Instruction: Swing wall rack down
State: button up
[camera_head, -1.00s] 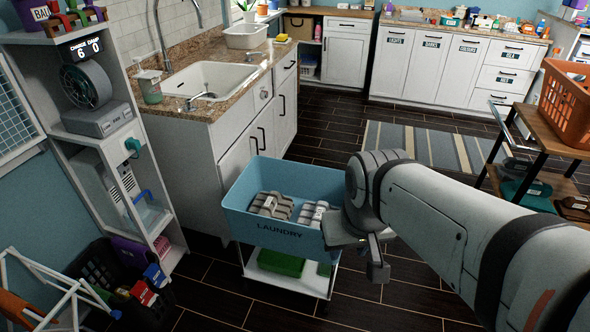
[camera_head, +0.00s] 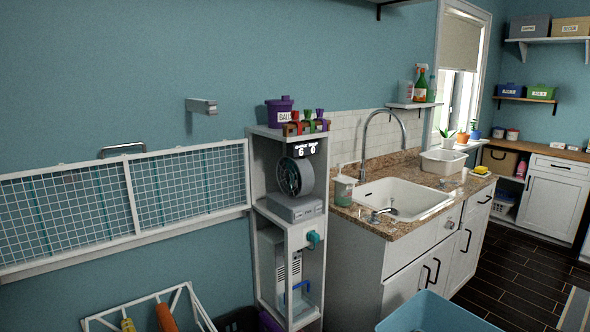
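The wall rack (camera_head: 134,192) is a long white frame with wire mesh in two panels. It spans the left of the head view on the blue wall and runs out of the picture at the left edge. It appears to lie about flat against the wall. A grey bar handle (camera_head: 123,148) rises from its top edge near the middle. A small grey bracket (camera_head: 201,105) juts from the wall above the rack, to the right of the handle. My gripper is not in view.
A white shelf tower (camera_head: 257,190) with a fan (camera_head: 295,176) stands just right of the rack. A white frame (camera_head: 190,298) stands on the floor below the rack. The sink counter (camera_head: 378,220) and a blue laundry bin (camera_head: 432,312) are to the right.

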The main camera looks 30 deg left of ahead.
aim_at(61, 167)
jog(key=u, duration=2.15)
jog(key=i, duration=2.1)
